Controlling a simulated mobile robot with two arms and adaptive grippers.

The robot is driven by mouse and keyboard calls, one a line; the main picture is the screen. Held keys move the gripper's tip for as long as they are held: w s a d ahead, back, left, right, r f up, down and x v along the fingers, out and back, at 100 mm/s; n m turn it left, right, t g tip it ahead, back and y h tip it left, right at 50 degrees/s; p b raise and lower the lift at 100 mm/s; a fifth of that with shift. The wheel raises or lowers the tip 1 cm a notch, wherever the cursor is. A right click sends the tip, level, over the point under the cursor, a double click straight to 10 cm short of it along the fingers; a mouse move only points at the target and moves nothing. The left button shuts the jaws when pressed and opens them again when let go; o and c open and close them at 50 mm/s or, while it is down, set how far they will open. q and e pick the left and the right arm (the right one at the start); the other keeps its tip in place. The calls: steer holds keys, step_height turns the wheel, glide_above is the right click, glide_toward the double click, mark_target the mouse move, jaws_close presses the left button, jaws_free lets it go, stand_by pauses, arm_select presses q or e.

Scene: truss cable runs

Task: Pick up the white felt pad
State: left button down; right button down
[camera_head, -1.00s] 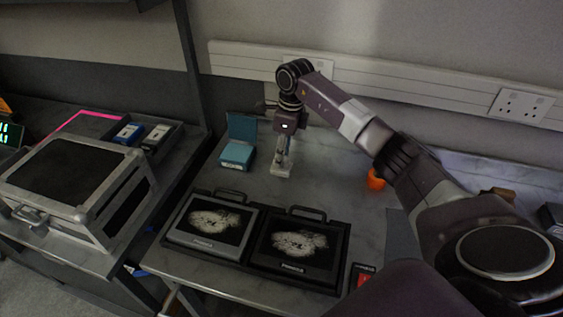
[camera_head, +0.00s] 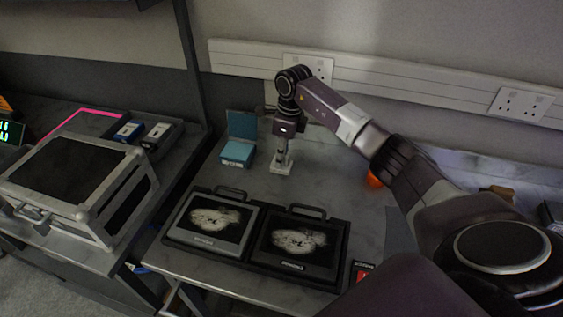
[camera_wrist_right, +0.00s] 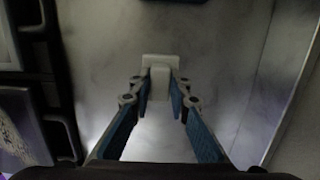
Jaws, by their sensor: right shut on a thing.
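The white felt pad (camera_wrist_right: 160,80) is a small pale block with a wider flat end, between the fingertips of my right gripper (camera_wrist_right: 160,93) in the right wrist view. The fingers are shut on it, one at each side. In the head view my right gripper (camera_head: 283,160) points straight down at the table, with the pale pad (camera_head: 281,169) at its tips. I cannot tell whether the pad touches the table. My left gripper is not in view.
A teal open box (camera_head: 238,152) stands left of the gripper. Two framed dark panels with handles (camera_head: 210,222) lie in front. An orange cup (camera_head: 375,178) is to the right, behind my arm. A silver case (camera_head: 75,185) stands on the left table. A wall rail with sockets (camera_head: 380,80) runs behind.

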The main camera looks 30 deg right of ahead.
steer(key=shift+r, duration=0.55)
step_height(320, 180, up, 19)
steer(key=b, duration=0.4)
steer(key=c, duration=2.5)
jaws_free()
jaws_close()
